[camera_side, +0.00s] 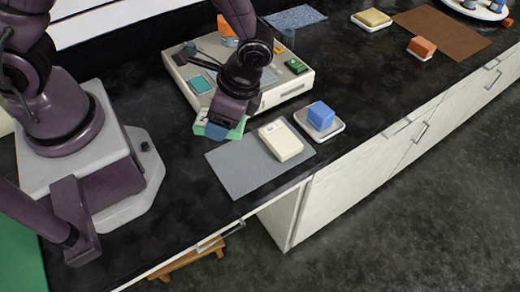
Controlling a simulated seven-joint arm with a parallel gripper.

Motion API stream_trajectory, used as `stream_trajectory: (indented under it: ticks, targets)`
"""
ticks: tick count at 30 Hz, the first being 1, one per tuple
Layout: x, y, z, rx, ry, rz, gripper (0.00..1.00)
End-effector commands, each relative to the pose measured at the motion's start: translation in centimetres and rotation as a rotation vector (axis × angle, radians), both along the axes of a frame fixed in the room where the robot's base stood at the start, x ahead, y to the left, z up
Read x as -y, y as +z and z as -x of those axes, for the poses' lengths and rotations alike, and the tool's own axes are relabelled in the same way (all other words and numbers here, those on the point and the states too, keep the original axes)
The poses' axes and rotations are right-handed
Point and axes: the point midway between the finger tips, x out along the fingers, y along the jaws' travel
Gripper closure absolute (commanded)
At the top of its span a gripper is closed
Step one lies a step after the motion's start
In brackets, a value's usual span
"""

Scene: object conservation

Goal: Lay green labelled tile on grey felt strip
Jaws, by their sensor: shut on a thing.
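My gripper (217,129) points down in front of the beige box, above the back left part of the grey felt strip (236,180). It is shut on a green tile (238,131), whose edges show on both sides of the fingers. The tile looks tilted and its label cannot be made out; the fingers hide its middle. I cannot tell how far the tile is above the strip. A cream tile (282,141) with a small marking lies on the right part of the strip.
Right of the strip, a blue block (321,115) sits on a white dish (338,127). The beige box (268,98) behind the gripper carries a teal piece (200,84) and a dark green piece (297,66). The strip's front left is bare; the counter edge (262,207) is close.

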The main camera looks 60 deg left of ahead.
Motion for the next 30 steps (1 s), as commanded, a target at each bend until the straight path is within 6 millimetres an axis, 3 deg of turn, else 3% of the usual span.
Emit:
stream_trajectory:
  ticks: [3,9,27,30]
  targets:
    - [2.3,-1.3,-0.6,-0.001,0.350,0.001,0.69]
    - [3.8,-1.1,-1.4,0.000,0.690,0.000,0.69]
    - [3.8,-8.7,-1.2,-0.002,0.750,-0.003,0.69]
    - [3.8,-9.1,-1.3,0.002,0.750,-0.001,0.69]
